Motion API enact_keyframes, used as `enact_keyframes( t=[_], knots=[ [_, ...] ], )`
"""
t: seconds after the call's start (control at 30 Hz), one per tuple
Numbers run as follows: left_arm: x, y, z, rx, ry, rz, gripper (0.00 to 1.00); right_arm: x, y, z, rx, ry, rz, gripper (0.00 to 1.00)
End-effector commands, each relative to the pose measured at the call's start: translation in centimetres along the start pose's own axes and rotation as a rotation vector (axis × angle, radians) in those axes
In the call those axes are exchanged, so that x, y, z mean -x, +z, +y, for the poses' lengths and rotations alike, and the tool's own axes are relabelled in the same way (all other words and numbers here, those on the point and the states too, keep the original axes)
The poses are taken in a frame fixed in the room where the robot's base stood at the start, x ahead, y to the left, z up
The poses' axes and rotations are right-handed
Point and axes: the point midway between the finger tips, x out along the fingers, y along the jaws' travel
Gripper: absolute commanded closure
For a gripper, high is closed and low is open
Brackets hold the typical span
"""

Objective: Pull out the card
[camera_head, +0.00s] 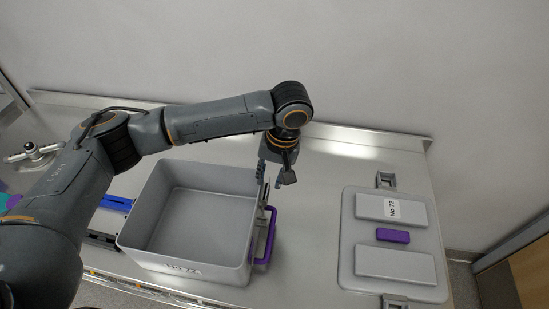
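No card can be made out for certain. A grey open bin (140,215) stands on the metal worktop, with a purple handle (271,238) on its right side and a printed label (185,269) on its front wall. The bin looks empty inside. My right gripper is not in view.
A grey lid (350,235) with a "No 72" label (393,209) and a purple block (393,236) lies to the right. Blue rails (117,203) lie left of the bin. A white fixture (38,154) is at the far left. The worktop between bin and lid is clear.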

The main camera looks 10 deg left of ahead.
Motion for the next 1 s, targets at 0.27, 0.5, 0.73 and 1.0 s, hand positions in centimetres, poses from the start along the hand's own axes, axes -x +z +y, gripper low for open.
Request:
enact_keyframes(
  t=[0.27,0.5,0.73,1.0],
  knots=[
    [-1.9,0.0,0.0,0.0,0.0,0.0,0.71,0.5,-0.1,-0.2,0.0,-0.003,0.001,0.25],
    [-2.0,0.0,0.0,-0.001,0.0,0.0,0.71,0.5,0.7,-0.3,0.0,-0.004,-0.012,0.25],
    [-2.0,0.0,0.0,-0.001,0.0,0.0,1.0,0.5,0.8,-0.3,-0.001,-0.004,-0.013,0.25],
    [-2.0,0.0,0.0,-0.001,0.0,0.0,1.0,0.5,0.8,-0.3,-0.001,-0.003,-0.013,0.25]
  ],
)
